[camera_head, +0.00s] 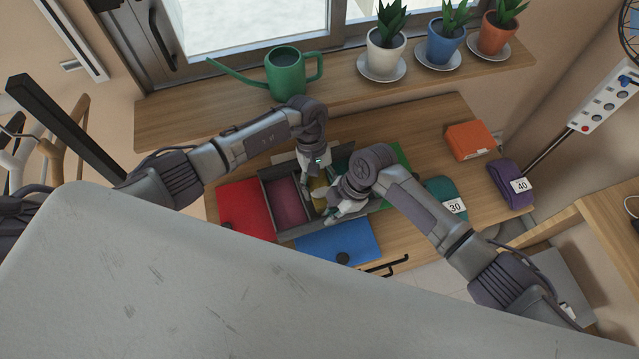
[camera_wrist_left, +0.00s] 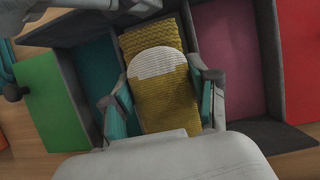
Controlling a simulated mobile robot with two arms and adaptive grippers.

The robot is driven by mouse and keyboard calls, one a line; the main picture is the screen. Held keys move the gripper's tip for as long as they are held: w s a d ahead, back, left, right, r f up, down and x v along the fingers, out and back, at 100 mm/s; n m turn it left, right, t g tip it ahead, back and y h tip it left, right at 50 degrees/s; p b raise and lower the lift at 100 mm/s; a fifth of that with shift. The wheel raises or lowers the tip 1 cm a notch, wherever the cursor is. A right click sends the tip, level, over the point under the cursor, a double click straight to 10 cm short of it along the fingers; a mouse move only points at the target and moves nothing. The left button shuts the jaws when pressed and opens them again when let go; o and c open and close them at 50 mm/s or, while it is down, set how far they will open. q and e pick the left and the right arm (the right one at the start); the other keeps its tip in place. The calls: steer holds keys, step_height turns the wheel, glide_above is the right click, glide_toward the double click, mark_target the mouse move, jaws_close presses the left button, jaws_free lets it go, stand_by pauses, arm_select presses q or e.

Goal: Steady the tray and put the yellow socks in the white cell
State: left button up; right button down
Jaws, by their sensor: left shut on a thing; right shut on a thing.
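The grey tray (camera_head: 268,209) stands on the wooden surface. Its maroon cell (camera_head: 289,201) and teal cell (camera_wrist_left: 103,64) are empty where visible. The yellow socks (camera_wrist_left: 150,48), with a white band, lie between the teal-padded fingers of my left gripper (camera_wrist_left: 165,105), which is shut on them. They are over the middle part of the tray; the cell floor beneath is hidden, and no white cell floor shows. In the head view my left gripper (camera_head: 311,187) is over the tray. My right gripper (camera_head: 337,212) is shut at the tray's near wall, its contact partly hidden.
Flat red (camera_head: 240,207), blue (camera_head: 335,242) and green (camera_head: 401,158) pieces lie around the tray. An orange bundle (camera_head: 469,140), a teal bundle (camera_head: 446,197) and a purple bundle (camera_head: 510,184) lie to the right. A green watering can (camera_head: 285,74) and potted plants stand on the sill behind.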

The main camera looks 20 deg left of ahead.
arm_select(q)
steer(key=shift+f, duration=0.95)
steer(key=o, duration=1.3)
steer(key=shift+r, duration=0.15)
arm_select(e)
steer(key=shift+d+f, duration=0.1)
arm_select(q)
steer(key=shift+w+r, duration=0.1)
steer(key=shift+r, duration=2.8)
